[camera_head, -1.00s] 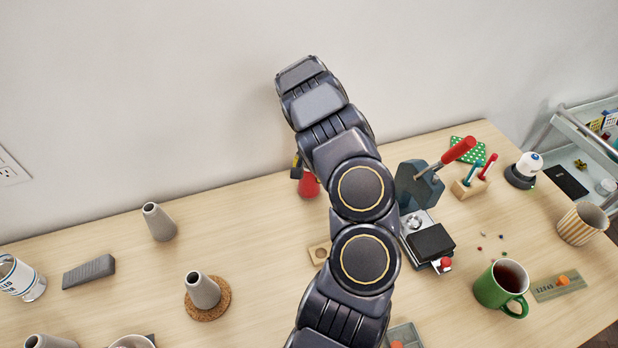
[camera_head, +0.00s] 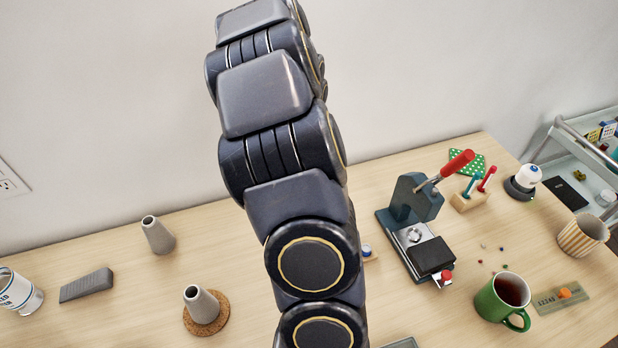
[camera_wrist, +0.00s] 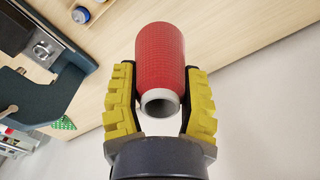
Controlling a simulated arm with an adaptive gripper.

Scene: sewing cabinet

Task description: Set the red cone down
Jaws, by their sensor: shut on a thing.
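The red cone (camera_wrist: 160,52) is a ribbed red cone of thread with a pale grey tube end that faces the wrist camera. My gripper (camera_wrist: 161,72) has yellow ridged fingers on both sides of it and is shut on it. The wooden tabletop (camera_wrist: 230,25) shows behind the cone. I cannot tell whether the cone touches it. In the head view my arm hides the gripper and the cone.
A grey cone (camera_head: 202,306) stands on a cork coaster (camera_head: 223,318), with another grey cone (camera_head: 158,235) behind. A press (camera_head: 412,215) with a red handle stands right of my arm. A green mug (camera_head: 498,302) is front right. Bare table lies between the grey cones and my arm.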

